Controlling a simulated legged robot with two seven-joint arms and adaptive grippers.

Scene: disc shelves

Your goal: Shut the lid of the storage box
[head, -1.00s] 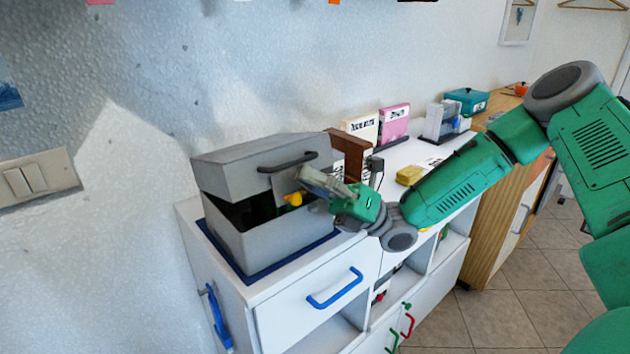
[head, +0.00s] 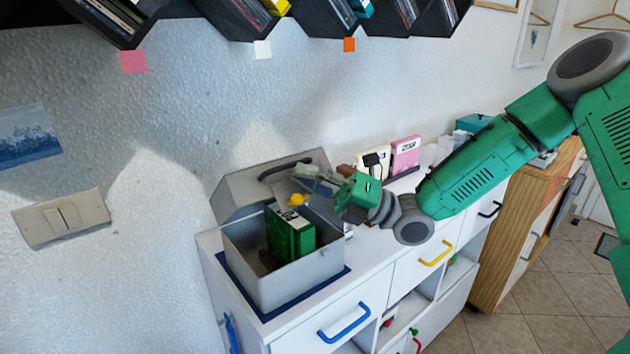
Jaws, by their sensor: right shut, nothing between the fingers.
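The grey storage box (head: 282,285) stands on a dark blue mat (head: 330,283) at the left end of the white cabinet. Its lid (head: 240,188) is open and tilted back, with a dark handle (head: 285,167) on it. A green case (head: 290,236) with a white label stands inside the box. My right gripper (head: 308,176) is shut and empty, at the lid just below the handle; I cannot tell whether it touches. A small yellow piece (head: 298,199) shows beside the fingers. My left gripper is not in view.
A pink case (head: 405,154) and a cream case stand further back on the white cabinet top (head: 385,275). Dark disc shelves (head: 295,18) hang on the wall above. A wooden cabinet (head: 520,230) is at the right.

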